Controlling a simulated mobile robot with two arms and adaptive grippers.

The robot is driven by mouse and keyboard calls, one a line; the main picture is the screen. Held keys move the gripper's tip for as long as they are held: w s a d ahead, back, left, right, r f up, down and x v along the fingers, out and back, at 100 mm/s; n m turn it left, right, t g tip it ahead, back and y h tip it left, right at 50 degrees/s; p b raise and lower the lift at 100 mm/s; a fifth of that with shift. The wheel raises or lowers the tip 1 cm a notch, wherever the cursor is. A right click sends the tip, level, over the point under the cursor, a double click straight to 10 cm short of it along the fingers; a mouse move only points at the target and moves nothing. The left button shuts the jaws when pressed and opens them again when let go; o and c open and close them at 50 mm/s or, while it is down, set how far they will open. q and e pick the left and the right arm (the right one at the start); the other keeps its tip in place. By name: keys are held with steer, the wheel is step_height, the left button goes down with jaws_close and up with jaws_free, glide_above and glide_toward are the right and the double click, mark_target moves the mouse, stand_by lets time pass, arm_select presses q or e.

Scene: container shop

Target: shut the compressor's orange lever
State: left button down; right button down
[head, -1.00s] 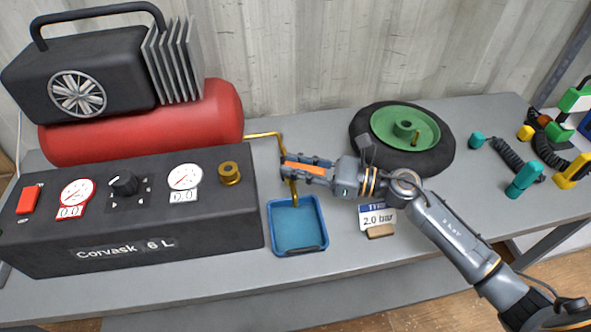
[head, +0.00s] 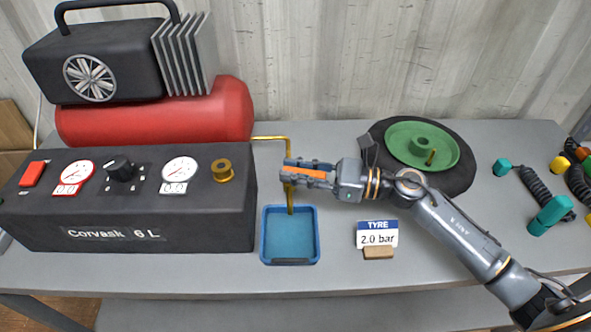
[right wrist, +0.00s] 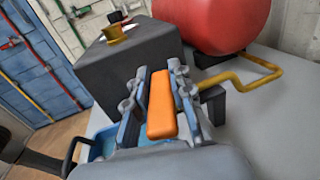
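The compressor (head: 150,225) has a black front box, a red tank (head: 160,118) and a black motor. A brass pipe (head: 289,152) runs from it and turns down at the blue tray (head: 265,240). The orange lever (head: 310,174) sticks out to the right from the upright pipe, crosswise to it. My right gripper (head: 303,172) has its fingers on both sides of the lever and looks shut on it. In the right wrist view the lever (right wrist: 161,105) lies between the two fingers, which partly hide its sides. My left gripper is not in view.
A black tyre with a green hub (head: 416,142) lies behind my right arm. A "TYRE 2.0 bar" card (head: 377,235) stands in front of the arm. A teal coiled-hose tool (head: 550,215) lies at the right. Both gauges (head: 75,174) read 0.0.

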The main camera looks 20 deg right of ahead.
steer(key=c, duration=1.2)
jaws_free()
steer(key=shift+o, duration=0.2)
steer(key=v, duration=1.2)
